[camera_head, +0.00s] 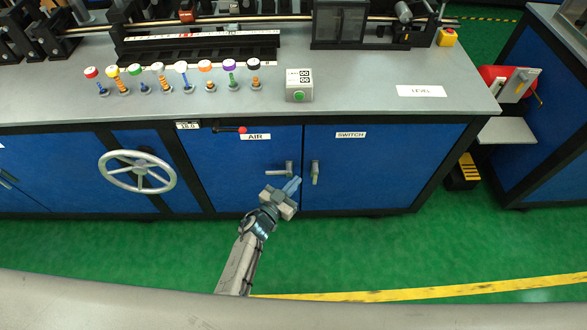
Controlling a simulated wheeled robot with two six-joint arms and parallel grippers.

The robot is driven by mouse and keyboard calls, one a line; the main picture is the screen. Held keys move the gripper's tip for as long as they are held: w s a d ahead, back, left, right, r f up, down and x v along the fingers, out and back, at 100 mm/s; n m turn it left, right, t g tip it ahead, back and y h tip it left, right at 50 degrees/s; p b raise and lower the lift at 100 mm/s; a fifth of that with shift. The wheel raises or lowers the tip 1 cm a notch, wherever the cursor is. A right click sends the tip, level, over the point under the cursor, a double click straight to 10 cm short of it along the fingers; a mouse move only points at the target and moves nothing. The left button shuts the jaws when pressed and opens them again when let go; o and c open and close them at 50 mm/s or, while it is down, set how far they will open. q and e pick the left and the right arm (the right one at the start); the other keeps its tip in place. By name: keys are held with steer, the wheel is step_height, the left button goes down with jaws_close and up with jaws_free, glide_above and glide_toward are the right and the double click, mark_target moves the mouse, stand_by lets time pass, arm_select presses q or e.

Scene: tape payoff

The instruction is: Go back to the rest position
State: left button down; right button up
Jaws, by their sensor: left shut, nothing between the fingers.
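My left gripper (291,186) is in front of the blue machine cabinet, near the lower middle of the head view. It is shut with nothing between its fingers. Its fingertips are just below the handle (281,171) of the AIR door (240,165); I cannot tell whether they touch it. The handle lies level, while the handle (315,172) of the SWITCH door (390,165) to its right stands upright. Both doors look closed. My right gripper does not show.
A handwheel (137,171) and a red-tipped lever (242,130) are on the cabinet front. Several colored knobs and a green-button box (299,85) stand on the grey top. Green floor (350,250) is open in front. Another blue cabinet (550,120) stands at right.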

arm_select(q)
steer(key=s+a+f+n+g+y, duration=0.2)
steer(key=s+a+f+y, duration=0.1)
steer(key=s+a+f, duration=0.5)
steer(key=s+a+f+n+g+y, duration=0.1)
steer(key=s+a+f+g+y, duration=0.15)
steer(key=s+f, duration=0.5)
steer(key=s+a+f+n+g+y, duration=0.1)
steer(key=s+a+f+n+y, duration=0.15)
steer(key=s+a+f, duration=0.55)
steer(key=s+a+f+g+y, duration=0.1)
steer(key=s+a+f+g, duration=0.1)
steer(key=s, duration=0.6)
steer(key=s+a+f+g, duration=0.3)
steer(key=s+f, duration=0.3)
steer(key=s, duration=0.3)
steer(key=s+a+f+g+y, duration=0.1)
steer(key=s+a+f+g, duration=0.2)
steer(key=s, duration=0.5)
steer(key=shift+s+a+f+n+y, duration=0.35)
steer(key=shift+a+f, duration=0.4)
steer(key=shift+a, duration=0.15)
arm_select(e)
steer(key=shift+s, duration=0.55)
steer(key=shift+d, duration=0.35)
